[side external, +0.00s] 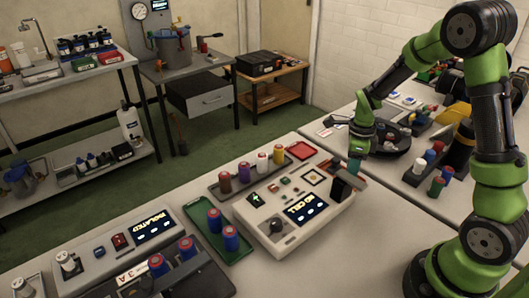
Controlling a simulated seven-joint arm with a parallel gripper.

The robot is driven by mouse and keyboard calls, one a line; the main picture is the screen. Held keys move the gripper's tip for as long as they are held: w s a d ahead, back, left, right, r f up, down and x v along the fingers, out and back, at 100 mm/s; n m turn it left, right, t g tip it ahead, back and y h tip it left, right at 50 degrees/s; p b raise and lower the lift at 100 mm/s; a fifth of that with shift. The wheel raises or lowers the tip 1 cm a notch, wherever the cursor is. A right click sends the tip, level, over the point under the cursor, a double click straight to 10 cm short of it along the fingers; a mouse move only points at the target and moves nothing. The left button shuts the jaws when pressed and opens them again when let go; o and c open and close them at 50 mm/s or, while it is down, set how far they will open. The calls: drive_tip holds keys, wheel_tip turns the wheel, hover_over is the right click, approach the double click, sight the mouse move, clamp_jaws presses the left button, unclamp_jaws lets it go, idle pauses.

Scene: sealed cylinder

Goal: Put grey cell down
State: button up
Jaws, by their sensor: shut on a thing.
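My gripper (356,158) points down at the end of my green arm, just behind the right end of the white console (312,232). It is shut on a small cylinder, which I take to be the grey cell (354,167); it looks blue-grey and is small in this view. The black slotted block (341,189) on the console's right end stands just in front of it. I cannot tell whether the cell's lower end touches anything. The console's screen (306,209) reads "NO CELL".
A dark tray (226,193) holds brown, purple, white and yellow cells. A green tray (203,232) holds blue, red-topped cells. More coloured cells (436,186) stand on the right bench. A second console (118,243) reads "ISOLATED".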

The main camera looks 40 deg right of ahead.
drive_tip(key=r, duration=0.6)
drive_tip(key=shift+w+a+r, duration=0.15)
drive_tip(key=shift+w+r, duration=0.05)
drive_tip(key=shift+r, duration=0.1)
drive_tip(key=w+a+r, duration=0.2)
drive_tip(key=a, duration=0.2)
hover_over(313, 177)
wheel_tip(313, 177, down, 3)
drive_tip(key=shift+s+r, duration=0.15)
drive_tip(key=shift+r, duration=0.05)
drive_tip(key=shift+f, duration=2.3)
drive_tip(key=shift+f, duration=0.1)
drive_tip(key=shift+f, duration=0.1)
drive_tip(key=o, duration=1.1)
